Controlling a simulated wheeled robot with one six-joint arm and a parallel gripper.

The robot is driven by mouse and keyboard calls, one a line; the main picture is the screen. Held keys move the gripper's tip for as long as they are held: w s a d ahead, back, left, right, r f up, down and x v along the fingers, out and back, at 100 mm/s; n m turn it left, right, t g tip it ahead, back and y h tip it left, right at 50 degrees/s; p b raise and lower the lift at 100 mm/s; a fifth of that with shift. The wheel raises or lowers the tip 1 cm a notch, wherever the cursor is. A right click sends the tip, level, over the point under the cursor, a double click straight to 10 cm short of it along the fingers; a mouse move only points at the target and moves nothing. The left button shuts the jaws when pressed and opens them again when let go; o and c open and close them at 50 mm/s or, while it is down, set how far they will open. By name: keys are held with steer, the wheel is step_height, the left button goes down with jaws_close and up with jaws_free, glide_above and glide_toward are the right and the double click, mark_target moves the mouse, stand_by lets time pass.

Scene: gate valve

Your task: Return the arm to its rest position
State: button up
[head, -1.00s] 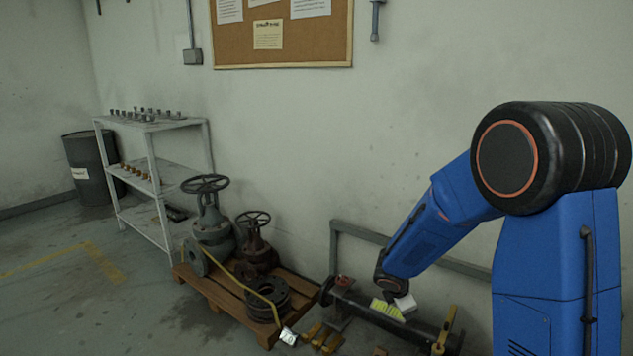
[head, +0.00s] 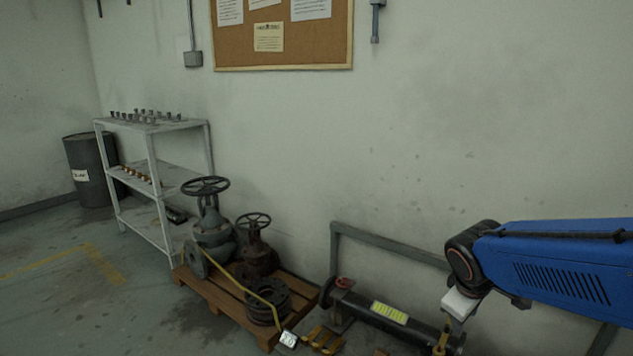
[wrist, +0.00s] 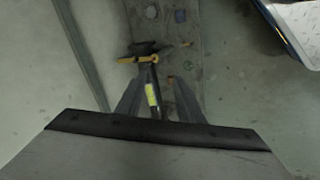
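My arm reaches in from the right edge in the head view, its blue link nearly level. Its wrist end hangs above the right end of the dark pipe (head: 365,308) with the yellow label. A white part sits under the wrist there; the fingers cannot be made out. In the wrist view the two grey fingers of my gripper (wrist: 158,98) stand apart. Between and beyond them shows the pipe (wrist: 151,93) with its yellow label and a yellow handle (wrist: 138,60). Nothing appears held.
A grey rail (head: 390,243) runs along the wall behind the pipe. Left of it, a wooden pallet (head: 215,292) carries valves with handwheels (head: 206,186) and dark flanges (head: 268,300). A shelf (head: 150,125) and drum (head: 88,165) stand farther left. The wall above the arm is clear.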

steer(key=s+a+r+m+y, duration=0.1)
steer(key=s+a+m, duration=0.1)
steer(key=s, duration=0.5)
steer(key=s+a+r+m+y, duration=0.2)
steer(key=s+m, duration=0.3)
steer(key=s, duration=0.3)
steer(key=shift+s+r+t, duration=0.15)
steer(key=shift+r+t, duration=0.15)
steer(key=shift+t, duration=0.1)
stand_by(1.1)
